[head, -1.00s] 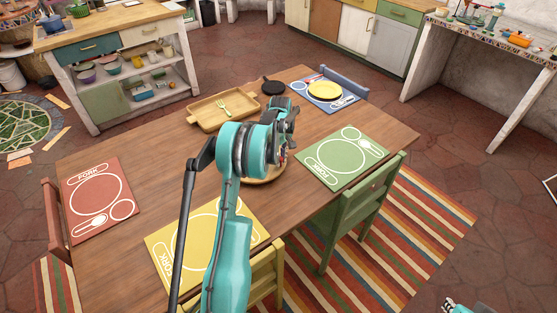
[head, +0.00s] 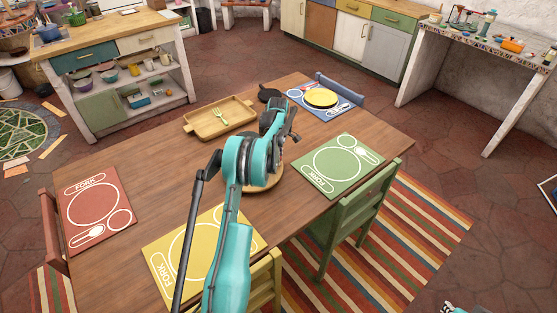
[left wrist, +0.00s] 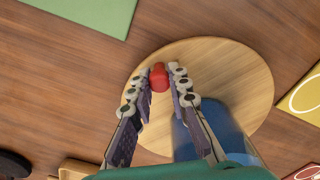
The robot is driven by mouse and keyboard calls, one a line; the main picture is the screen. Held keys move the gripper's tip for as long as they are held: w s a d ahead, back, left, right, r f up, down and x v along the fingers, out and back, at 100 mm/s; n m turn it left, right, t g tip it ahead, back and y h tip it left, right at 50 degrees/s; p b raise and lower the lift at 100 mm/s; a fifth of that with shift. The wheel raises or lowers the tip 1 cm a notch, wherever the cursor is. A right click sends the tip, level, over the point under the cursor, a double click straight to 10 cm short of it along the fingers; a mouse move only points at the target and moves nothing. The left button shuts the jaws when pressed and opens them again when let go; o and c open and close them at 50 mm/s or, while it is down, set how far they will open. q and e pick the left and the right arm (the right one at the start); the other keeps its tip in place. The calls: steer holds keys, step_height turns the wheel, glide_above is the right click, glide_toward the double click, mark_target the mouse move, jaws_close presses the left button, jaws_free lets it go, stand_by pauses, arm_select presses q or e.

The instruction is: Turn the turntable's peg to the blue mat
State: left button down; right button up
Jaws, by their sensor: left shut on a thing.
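The round wooden turntable (head: 273,181) lies in the middle of the table, partly hidden by my left arm in the head view. It also shows in the left wrist view (left wrist: 243,78). Its red peg (left wrist: 159,77) stands near the rim, between the two fingers of my left gripper (left wrist: 160,70), which are shut on it. In the head view my left gripper (head: 281,131) hides the peg. The blue mat (head: 348,97) lies at the table's far end with a yellow plate on it. Only a small piece at the bottom right edge may be my right gripper (head: 452,308).
A blue see-through object (left wrist: 205,130) shows over the turntable in the left wrist view. A green mat (head: 313,173), a yellow mat (head: 160,255) and a red mat (head: 72,235) lie around the table. A wooden tray (head: 190,126) with a fork and a dark pan (head: 270,93) sit behind.

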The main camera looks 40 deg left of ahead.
arm_select(q)
steer(key=shift+w+a+n+p, duration=0.35)
steer(key=shift+w+a+n, duration=0.5)
steer(key=shift+n, duration=0.35)
steer(key=shift+w+a+n, duration=0.4)
steer(key=shift+a+n, duration=0.4)
steer(key=shift+n, duration=0.1)
steer(key=shift+w+a+n+p, duration=0.15)
steer(key=shift+a+n+p, duration=0.15)
steer(key=shift+a+p, duration=0.05)
steer(key=shift+w+a, duration=0.2)
steer(key=shift+a, duration=0.25)
arm_select(e)
steer(key=shift+w+a+r, duration=0.2)
steer(key=shift+a+r, duration=0.35)
steer(key=shift+r, duration=0.25)
arm_select(q)
steer(key=shift+a, duration=0.15)
arm_select(e)
steer(key=shift+a, duration=0.1)
arm_select(q)
steer(key=c, duration=1.4)
jaws_free()
steer(key=shift+c, duration=0.2)
